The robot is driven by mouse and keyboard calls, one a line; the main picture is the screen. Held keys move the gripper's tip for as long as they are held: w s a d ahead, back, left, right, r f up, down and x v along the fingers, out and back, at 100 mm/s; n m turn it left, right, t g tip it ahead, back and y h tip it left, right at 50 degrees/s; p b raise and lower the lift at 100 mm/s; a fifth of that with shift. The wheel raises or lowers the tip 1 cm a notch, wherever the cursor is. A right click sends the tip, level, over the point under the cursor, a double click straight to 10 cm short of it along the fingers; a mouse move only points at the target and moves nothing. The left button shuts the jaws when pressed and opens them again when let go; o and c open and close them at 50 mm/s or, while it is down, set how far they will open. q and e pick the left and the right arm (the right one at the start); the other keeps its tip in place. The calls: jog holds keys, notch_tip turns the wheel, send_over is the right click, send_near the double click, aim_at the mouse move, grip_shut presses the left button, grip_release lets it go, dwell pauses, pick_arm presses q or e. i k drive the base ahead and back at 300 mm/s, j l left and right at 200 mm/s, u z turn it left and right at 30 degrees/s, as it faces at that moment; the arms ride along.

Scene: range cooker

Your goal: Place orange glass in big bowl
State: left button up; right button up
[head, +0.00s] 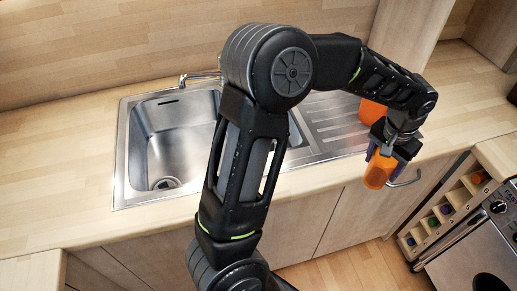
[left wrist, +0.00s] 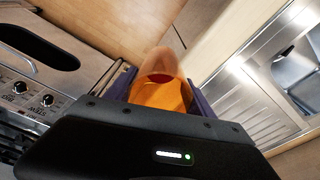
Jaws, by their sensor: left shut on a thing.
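My left gripper (head: 382,157) is shut on the orange glass (head: 377,174). It holds the glass in front of the counter edge, near the cabinet doors. In the left wrist view the orange glass (left wrist: 160,97) sits between the two purple fingers of the left gripper (left wrist: 162,92). Another orange object (head: 371,111) stands on the right end of the drainboard area, behind my gripper and partly hidden by my arm. I cannot tell whether it is the big bowl. My right gripper is not in view.
A steel sink (head: 178,135) with a tap (head: 198,75) is set in the wooden counter (head: 55,170). A ribbed drainboard (head: 335,122) lies right of it. A range cooker (head: 480,255) and a rack with several coloured items (head: 440,214) stand at the lower right.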

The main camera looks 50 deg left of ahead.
aim_at(198, 150)
jog(key=l+u, duration=0.15)
jog(key=u, duration=0.35)
jog(key=l+u, duration=0.2)
jog(key=u, duration=0.3)
jog(key=l+u, duration=0.2)
jog(key=u, duration=0.25)
jog(key=l+u, duration=0.2)
jog(key=u, duration=0.3)
jog(key=k+l+u, duration=0.1)
jog(key=u, duration=0.4)
jog(key=k+l+u, duration=0.1)
jog(key=u, duration=0.4)
jog(key=k+l+u, duration=0.1)
jog(key=u, duration=0.4)
